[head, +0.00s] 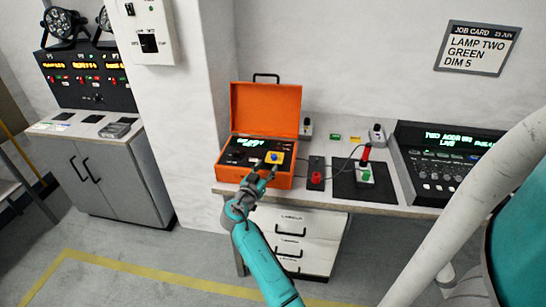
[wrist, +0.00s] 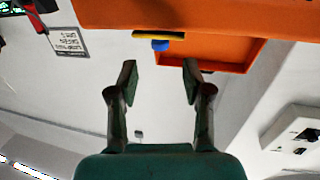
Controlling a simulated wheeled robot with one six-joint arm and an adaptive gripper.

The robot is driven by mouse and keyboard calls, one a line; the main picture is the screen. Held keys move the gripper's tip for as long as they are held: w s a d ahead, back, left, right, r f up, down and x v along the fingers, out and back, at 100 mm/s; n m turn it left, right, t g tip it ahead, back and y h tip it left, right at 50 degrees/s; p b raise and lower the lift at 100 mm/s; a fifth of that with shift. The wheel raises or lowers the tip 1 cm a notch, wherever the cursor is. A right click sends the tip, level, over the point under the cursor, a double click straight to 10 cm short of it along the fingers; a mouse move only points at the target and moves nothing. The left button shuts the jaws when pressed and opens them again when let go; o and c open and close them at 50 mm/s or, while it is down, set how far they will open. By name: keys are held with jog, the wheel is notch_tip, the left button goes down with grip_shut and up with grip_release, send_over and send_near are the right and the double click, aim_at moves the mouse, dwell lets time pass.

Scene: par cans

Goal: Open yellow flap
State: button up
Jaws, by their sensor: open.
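The yellow flap (head: 280,158) is on the dark panel inside an open orange case (head: 258,183), near the panel's right front corner. A blue knob (head: 274,157) sits on the flap. The flap looks flat against the panel. In the wrist view the flap (wrist: 158,34) shows nearly edge-on, with the blue knob (wrist: 160,45) sticking out from it. My gripper (head: 262,172) is at the case's front, close to the flap. In the wrist view my gripper (wrist: 159,80) has its fingers apart and nothing between them. The knob lies beyond the fingertips, roughly centred between them.
The case's raised lid (head: 266,108) stands behind the panel. On the bench to the right are a red-knobbed box (head: 316,178), a dark mat (head: 346,190) with a small device, and a lighting console (head: 440,178). Drawers (head: 305,240) stand below. The floor at left front is clear.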

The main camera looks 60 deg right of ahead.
aim_at(273, 158)
jog(key=d, duration=0.2)
jog(key=w+d, duration=0.1)
jog(key=d, duration=0.4)
jog(key=shift+w+d, duration=0.15)
jog(key=shift+d, duration=0.1)
grip_shut()
